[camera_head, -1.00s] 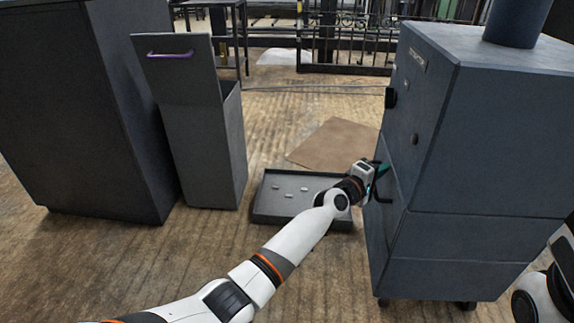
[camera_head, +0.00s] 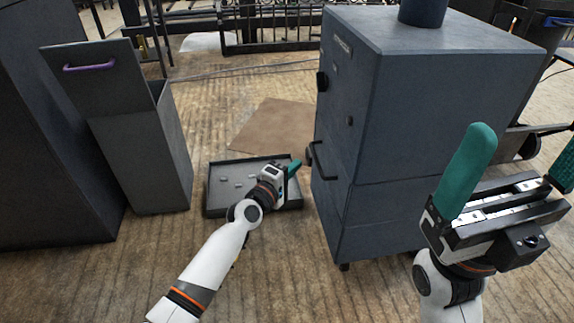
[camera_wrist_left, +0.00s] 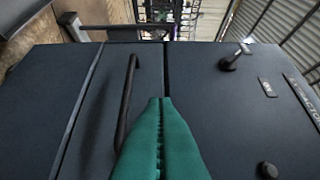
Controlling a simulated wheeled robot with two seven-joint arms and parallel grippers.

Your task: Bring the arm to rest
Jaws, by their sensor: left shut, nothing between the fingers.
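My left gripper (camera_head: 294,168) is shut and empty, its green fingers pressed together. It is just left of the dark blue cabinet's (camera_head: 430,120) front and apart from the dark bar handle (camera_head: 320,162). In the left wrist view the shut fingers (camera_wrist_left: 161,105) point at the cabinet front, with the handle (camera_wrist_left: 126,100) beside them on the left. My right gripper (camera_head: 522,148) is large at the right, in front of the cabinet, with its green fingers wide apart. Nothing shows between them.
A grey tray (camera_head: 212,200) with several small pale pieces lies on the floor beneath my left gripper. A brown flat sheet (camera_head: 268,125) lies behind it. A grey bin (camera_head: 145,160) with a raised, purple-handled front stands left, beside a dark cabinet (camera_head: 50,150). Wooden floor is open in front.

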